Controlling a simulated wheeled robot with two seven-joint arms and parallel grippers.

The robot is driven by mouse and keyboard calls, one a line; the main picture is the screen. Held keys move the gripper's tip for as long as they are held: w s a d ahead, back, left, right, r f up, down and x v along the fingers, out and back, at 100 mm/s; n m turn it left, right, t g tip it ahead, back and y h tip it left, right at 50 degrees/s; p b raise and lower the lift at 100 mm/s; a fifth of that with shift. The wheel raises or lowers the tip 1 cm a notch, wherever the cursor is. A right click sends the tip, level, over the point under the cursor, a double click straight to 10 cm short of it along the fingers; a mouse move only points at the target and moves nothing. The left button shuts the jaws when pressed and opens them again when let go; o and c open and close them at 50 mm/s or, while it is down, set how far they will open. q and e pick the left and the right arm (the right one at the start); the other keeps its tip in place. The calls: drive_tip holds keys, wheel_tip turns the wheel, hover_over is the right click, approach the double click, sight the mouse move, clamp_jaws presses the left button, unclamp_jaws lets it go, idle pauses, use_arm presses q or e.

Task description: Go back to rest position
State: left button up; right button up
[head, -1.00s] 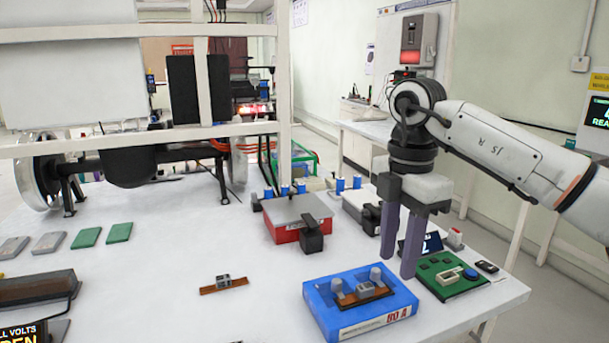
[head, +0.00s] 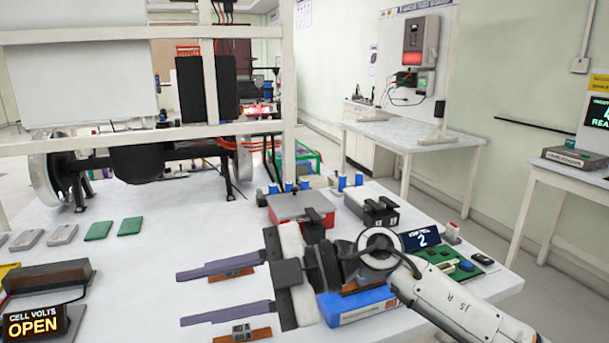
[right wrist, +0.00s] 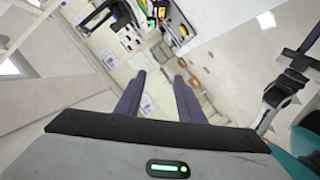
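My right gripper (head: 181,298) is open and empty, its two purple fingers spread and pointing left above the white table (head: 150,255). Its arm comes in from the lower right, in front of the blue box (head: 345,308), which is partly hidden. In the right wrist view the same fingers (right wrist: 160,75) stand apart with nothing between them. My left gripper does not show in the head view. A dark finger-like piece at the right edge of the right wrist view seems to be part of it, but its opening cannot be told.
Brown strips with small grey parts (head: 245,333) lie below the right fingers. A red box with a grey lid (head: 298,208), a green board (head: 445,263) and a small display (head: 421,241) stand close by. A chassis frame (head: 140,133) fills the back left.

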drive_tip(key=w+d+r+m+t+y, duration=0.1)
drive_tip(key=w+d+r+m+t, duration=0.3)
drive_tip(key=m+t, duration=0.45)
drive_tip(key=w+d+r+m+t+y, duration=0.1)
drive_tip(key=w+d+r+m+t, duration=0.15)
drive_tip(key=d+m+t, duration=0.6)
drive_tip(key=w+d+f+m+t+h, duration=0.2)
drive_tip(key=d+f+m+t+h, duration=0.1)
drive_tip(key=d+f+m+h, duration=0.9)
drive_tip(key=s+d+f+n+g+h, duration=0.1)
drive_tip(key=s+d+f+g+h, duration=0.25)
drive_tip(key=f, duration=0.45)
drive_tip(key=s+d+f+g+h, duration=0.25)
drive_tip(key=s+f, duration=0.25)
drive_tip(key=f, duration=0.3)
drive_tip(key=s+d+f+n+g, duration=0.1)
drive_tip(key=s+d+f+g, duration=0.3)
drive_tip(key=s, duration=0.6)
drive_tip(key=s+d+f+g, duration=0.1)
drive_tip(key=s+f+g, duration=0.4)
drive_tip(key=s, duration=0.5)
drive_tip(key=w+a+f+t+y, duration=0.1)
drive_tip(key=a+f+t, duration=0.1)
drive_tip(key=f, duration=0.4)
drive_tip(key=w+a+f+t+y, duration=0.2)
drive_tip(key=a+f+t, duration=0.1)
drive_tip(key=f, duration=0.3)
drive_tip(key=shift+a+f+n+t, duration=0.3)
drive_tip(key=shift+a+n, duration=0.1)
drive_tip(key=shift+a, duration=0.15)
